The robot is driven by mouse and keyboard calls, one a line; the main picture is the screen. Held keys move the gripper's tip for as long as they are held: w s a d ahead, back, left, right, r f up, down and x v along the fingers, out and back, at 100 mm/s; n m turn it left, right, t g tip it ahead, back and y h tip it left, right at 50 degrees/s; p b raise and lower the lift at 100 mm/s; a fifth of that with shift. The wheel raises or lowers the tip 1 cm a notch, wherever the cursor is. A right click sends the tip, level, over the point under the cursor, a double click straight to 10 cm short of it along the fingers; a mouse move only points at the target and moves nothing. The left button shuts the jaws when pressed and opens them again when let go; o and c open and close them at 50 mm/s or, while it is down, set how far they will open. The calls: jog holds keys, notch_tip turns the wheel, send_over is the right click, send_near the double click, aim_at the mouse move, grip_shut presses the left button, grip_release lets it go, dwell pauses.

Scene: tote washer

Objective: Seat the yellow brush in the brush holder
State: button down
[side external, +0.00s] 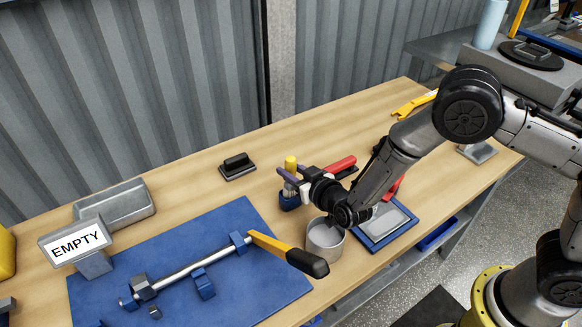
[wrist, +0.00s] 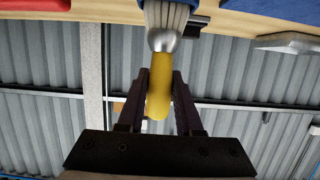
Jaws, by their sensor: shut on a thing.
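The yellow brush (side external: 291,163) is upright in the side external view, with its yellow handle between the purple fingers of my gripper (side external: 288,178). My gripper reaches in from the right and is shut on the handle. In the wrist view the yellow handle (wrist: 158,95) lies between the two fingers (wrist: 160,76). The brush's metal collar and pale bristles extend past the fingertips toward the table. The blue brush holder (side external: 289,203) is directly below the brush in the side external view. I cannot tell whether the bristle tips are inside it or just above it.
A round metal cup (side external: 325,240) stands just below my wrist. A red-handled tool (side external: 340,164) lies behind the gripper. A blue mat (side external: 225,228) carries a metal bar and a yellow-and-black handle. A black-handled block (side external: 237,166) sits behind, with clear wood around it.

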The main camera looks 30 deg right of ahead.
jog(key=shift+f, duration=0.1)
dwell(0.5)
grip_release()
dwell(0.5)
dwell(0.3)
jog(key=s, duration=0.9)
dwell(1.0)
